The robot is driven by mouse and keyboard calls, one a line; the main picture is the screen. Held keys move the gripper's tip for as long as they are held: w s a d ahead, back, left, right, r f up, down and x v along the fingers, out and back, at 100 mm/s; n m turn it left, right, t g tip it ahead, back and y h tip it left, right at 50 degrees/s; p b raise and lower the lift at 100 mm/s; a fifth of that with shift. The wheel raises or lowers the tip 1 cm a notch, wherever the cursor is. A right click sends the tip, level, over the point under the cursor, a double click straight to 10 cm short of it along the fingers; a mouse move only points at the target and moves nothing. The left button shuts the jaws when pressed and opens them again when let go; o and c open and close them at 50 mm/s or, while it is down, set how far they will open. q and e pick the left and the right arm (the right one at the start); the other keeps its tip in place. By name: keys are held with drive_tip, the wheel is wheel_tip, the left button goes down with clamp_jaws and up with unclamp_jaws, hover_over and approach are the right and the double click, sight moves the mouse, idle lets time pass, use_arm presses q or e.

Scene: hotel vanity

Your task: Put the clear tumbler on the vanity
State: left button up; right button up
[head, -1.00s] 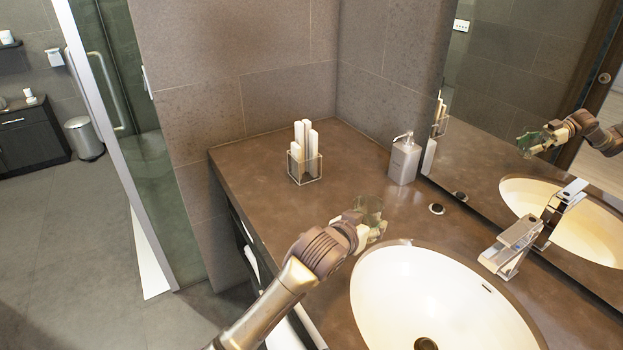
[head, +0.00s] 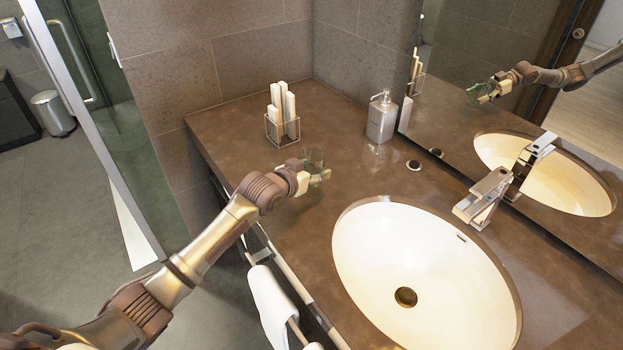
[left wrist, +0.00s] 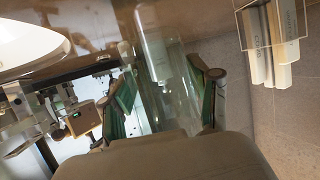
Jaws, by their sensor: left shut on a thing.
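The clear tumbler (head: 314,160) is held in my left gripper (head: 312,176) over the brown vanity top (head: 345,130), between the clear holder and the basin. In the left wrist view the tumbler (left wrist: 165,75) stands between the green-padded fingers of the left gripper (left wrist: 165,100), which are shut on it. I cannot tell whether its base touches the vanity. The gripper and tumbler also show in the mirror. My right gripper is not in view.
A clear holder with white packets (head: 282,128) stands behind the tumbler. A soap dispenser (head: 382,117) is at the back wall. The white basin (head: 350,250) and chrome faucet (head: 484,197) lie to the right. Bare counter lies around the tumbler. A white towel (head: 268,305) hangs below the front edge.

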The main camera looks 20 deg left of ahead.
use_arm(q)
drive_tip(key=shift+a+f+p, duration=0.1)
drive_tip(key=shift+f+p, duration=0.2)
drive_tip(key=shift+f, duration=1.7)
drive_tip(key=o, duration=1.3)
drive_tip(key=shift+f, duration=0.2)
drive_tip(key=shift+r, duration=0.2)
drive_tip(key=v, duration=1.2)
drive_tip(key=shift+s, duration=0.1)
